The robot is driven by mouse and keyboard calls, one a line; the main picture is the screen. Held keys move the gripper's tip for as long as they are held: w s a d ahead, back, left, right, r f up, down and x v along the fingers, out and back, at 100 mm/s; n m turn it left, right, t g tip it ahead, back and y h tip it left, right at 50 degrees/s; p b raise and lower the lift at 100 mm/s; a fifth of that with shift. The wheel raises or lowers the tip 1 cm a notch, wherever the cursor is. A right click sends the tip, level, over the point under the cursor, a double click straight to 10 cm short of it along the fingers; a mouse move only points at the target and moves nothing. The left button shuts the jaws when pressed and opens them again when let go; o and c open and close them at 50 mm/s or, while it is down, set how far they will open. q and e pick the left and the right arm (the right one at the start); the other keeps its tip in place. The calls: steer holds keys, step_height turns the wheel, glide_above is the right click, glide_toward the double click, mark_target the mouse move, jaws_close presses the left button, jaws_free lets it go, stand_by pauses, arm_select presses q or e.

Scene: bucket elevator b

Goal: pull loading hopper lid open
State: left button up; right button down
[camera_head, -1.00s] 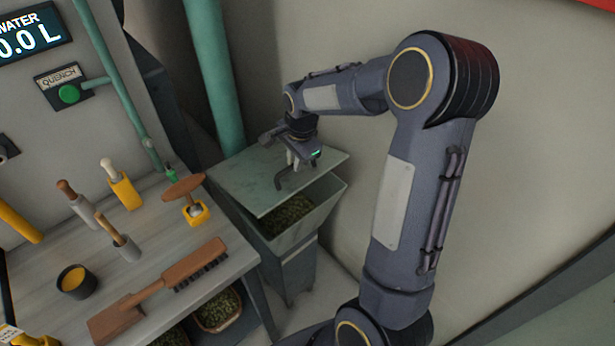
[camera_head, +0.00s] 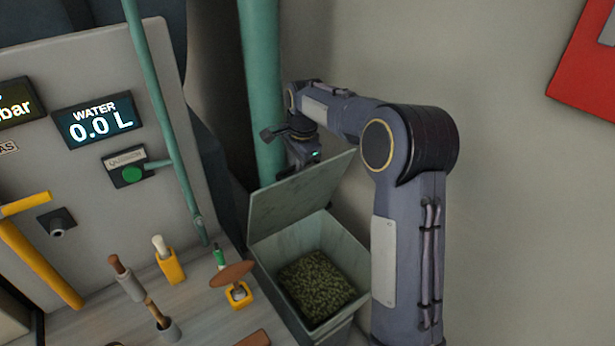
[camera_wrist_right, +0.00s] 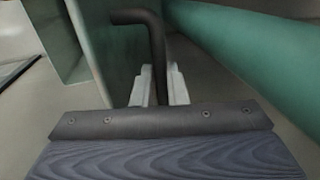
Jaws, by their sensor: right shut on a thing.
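The loading hopper (camera_head: 347,247) stands beside the bench with its lid (camera_head: 300,196) tilted up and well open. Green pellets (camera_head: 316,285) show inside it. My right gripper (camera_head: 302,168) is behind the raised lid, and the lid hides its fingertips in the head view. In the right wrist view the light fingers (camera_wrist_right: 158,86) are shut on the dark bent lid handle (camera_wrist_right: 155,40). The lid (camera_wrist_right: 118,45) also shows there as a green panel. My left gripper is not in view.
A green vertical pipe (camera_head: 262,100) stands close behind the hopper and my right gripper. The bench (camera_head: 205,290) at left holds several brushes and tools. A control panel (camera_head: 90,190) with displays rises behind it.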

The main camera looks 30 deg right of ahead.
steer(key=shift+w+a+f, duration=0.15)
steer(key=shift+w+a, duration=0.05)
steer(key=shift+w, duration=0.9)
steer(key=c, duration=1.8)
jaws_free()
steer(key=shift+c, duration=0.2)
steer(key=o, duration=0.4)
steer(key=shift+w, duration=0.15)
steer(key=shift+d, duration=0.1)
steer(key=shift+r, duration=0.2)
steer(key=b+v, duration=0.1)
steer(key=v, duration=0.6)
steer(key=shift+r, duration=0.35)
